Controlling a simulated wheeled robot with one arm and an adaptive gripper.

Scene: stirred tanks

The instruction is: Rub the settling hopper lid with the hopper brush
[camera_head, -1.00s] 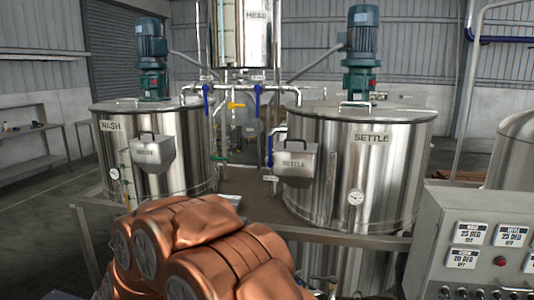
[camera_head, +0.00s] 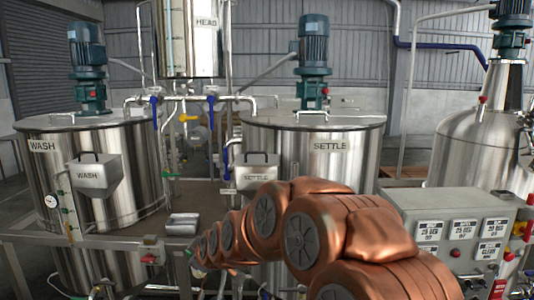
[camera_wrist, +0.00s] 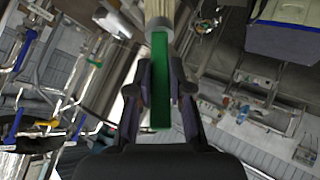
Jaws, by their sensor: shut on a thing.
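The settling hopper (camera_head: 257,176) is a small steel box on the front left of the tank marked SETTLE (camera_head: 345,165). Its lid (camera_head: 260,159) has a dark loop handle and looks shut. The hopper brush (camera_wrist: 160,80) has a green handle, a grey collar and pale bristles, cut off at the top of the wrist view. My gripper (camera_wrist: 160,88) is shut on the green handle, with bristles pointing away from it. In the head view my copper-coloured arm reaches left, below and in front of the hopper. The gripper end is hard to make out there.
The WASH tank (camera_head: 95,165) with its own hopper (camera_head: 95,180) stands at left. A grey metal box (camera_head: 182,223) sits near the front rail. A control panel (camera_head: 460,240) stands at right. Pipes and blue-handled valves (camera_head: 211,101) run between the tanks.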

